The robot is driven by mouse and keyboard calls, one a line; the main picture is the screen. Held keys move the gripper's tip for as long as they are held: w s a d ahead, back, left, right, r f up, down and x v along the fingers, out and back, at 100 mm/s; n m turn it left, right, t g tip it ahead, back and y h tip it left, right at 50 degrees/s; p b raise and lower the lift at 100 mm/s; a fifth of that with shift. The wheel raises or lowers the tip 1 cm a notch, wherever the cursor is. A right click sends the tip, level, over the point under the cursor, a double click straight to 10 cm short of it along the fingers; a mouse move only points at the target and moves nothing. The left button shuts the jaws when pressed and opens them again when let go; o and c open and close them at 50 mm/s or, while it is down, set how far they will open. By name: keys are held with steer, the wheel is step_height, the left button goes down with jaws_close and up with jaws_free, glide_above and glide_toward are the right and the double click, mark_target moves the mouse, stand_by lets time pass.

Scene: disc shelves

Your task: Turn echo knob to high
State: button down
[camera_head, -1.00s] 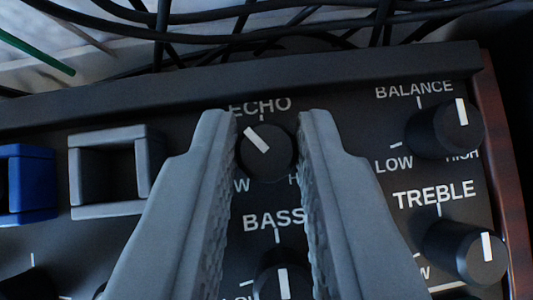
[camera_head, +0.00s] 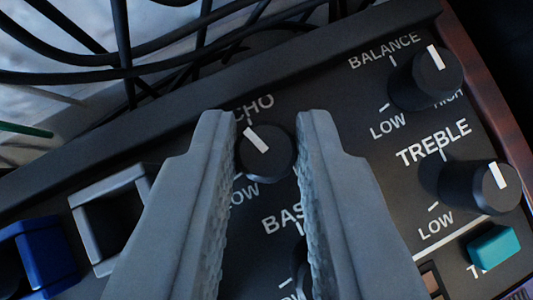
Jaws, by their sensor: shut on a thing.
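The echo knob (camera_head: 267,155) is a round black knob with a white pointer line, below the partly covered ECHO label (camera_head: 253,108). My gripper (camera_head: 267,150) is shut on it, one grey finger touching each side. The pointer line slants to the upper left in the picture, close to the tick at the knob's top. The LOW label shows partly at the knob's lower left. The HIGH label is hidden behind the right finger.
The balance knob (camera_head: 433,76) and treble knob (camera_head: 488,187) stand to the right. The bass knob is mostly hidden behind the right finger. A grey square switch (camera_head: 91,214), a blue switch (camera_head: 43,258) and a teal button (camera_head: 492,247) are nearby. Black cables (camera_head: 120,50) run behind the panel.

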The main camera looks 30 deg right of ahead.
steer(key=c, duration=1.3)
jaws_free()
steer(key=shift+n+y, duration=0.4)
steer(key=shift+n, duration=0.2)
steer(key=shift+d+n+t+y, duration=0.1)
steer(key=shift+n+t+y, duration=0.2)
steer(key=shift+n+y, duration=0.15)
steer(key=shift+d+n+y, duration=0.15)
steer(key=shift+n+y, duration=0.7)
steer(key=shift+n, duration=0.3)
steer(key=shift+n+y, duration=0.4)
steer(key=shift+n, duration=0.1)
